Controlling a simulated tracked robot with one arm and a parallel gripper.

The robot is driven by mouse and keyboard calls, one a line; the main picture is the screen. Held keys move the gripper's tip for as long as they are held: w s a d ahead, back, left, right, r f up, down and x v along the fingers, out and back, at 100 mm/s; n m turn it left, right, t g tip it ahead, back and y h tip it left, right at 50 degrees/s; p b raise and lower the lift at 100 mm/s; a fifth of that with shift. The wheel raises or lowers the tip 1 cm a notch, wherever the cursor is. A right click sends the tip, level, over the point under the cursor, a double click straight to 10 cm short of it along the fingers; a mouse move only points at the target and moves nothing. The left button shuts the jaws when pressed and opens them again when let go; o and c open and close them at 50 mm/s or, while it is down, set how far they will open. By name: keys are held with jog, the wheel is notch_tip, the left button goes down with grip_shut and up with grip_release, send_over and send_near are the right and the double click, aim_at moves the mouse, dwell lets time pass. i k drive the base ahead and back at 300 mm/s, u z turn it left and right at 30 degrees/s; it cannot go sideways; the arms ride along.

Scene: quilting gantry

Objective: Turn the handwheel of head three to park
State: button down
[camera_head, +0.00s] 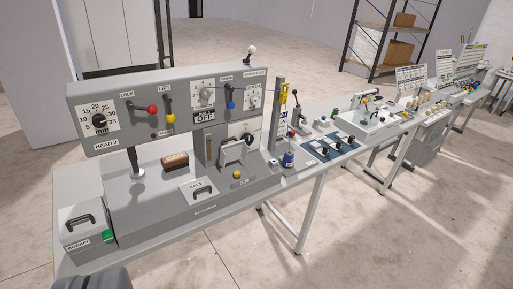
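The grey machine labelled HEAD 3 (180,110) stands on the near end of a long bench. Its left face has a numbered dial with a black knob (99,122). A round black knob (248,138) sits on a pale plate lower right on the same machine, partly behind a metal bracket. I cannot tell for sure which of these is the handwheel, and no park mark is readable. A dark rounded shape at the bottom left edge may be part of my arm; no gripper fingers show.
A lidded box (85,229) with a green button stands at the near left. Other machines continue down the bench (320,172). The concrete floor at right is clear.

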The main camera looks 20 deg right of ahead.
aim_at(249, 138)
jog(key=z, duration=0.6)
jog(key=i, duration=1.05)
jog(key=u, duration=2.4)
jog(key=k, duration=1.1)
jog(key=z, duration=0.45)
